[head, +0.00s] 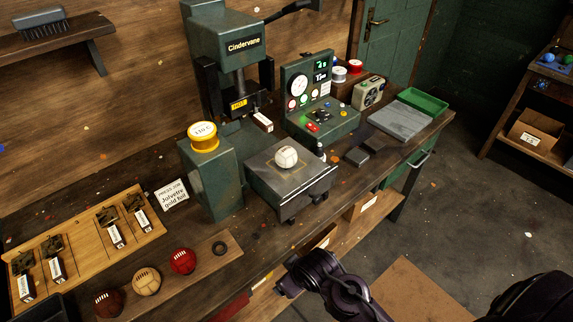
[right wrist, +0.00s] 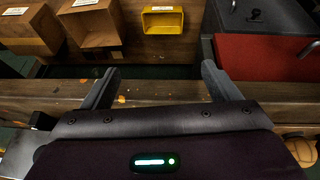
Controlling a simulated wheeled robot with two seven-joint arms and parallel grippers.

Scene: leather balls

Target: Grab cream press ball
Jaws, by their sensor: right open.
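The cream ball (head: 287,157) rests on the flat grey bed plate (head: 265,180) of the green press (head: 222,45). It has visible seams and nothing touches it from above. My right gripper (head: 290,276) is in front of the bench, below and apart from the ball. In the right wrist view its two fingers (right wrist: 160,84) are spread with nothing between them. The cream ball cannot be made out in that view. My left gripper is not in view.
A wooden board holds a dark red ball (head: 108,304), a tan ball (head: 147,281) and a red ball (head: 182,261). A control panel (head: 322,100) stands right of the press. A yellow bin (right wrist: 162,20) and boxes sit below the bench.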

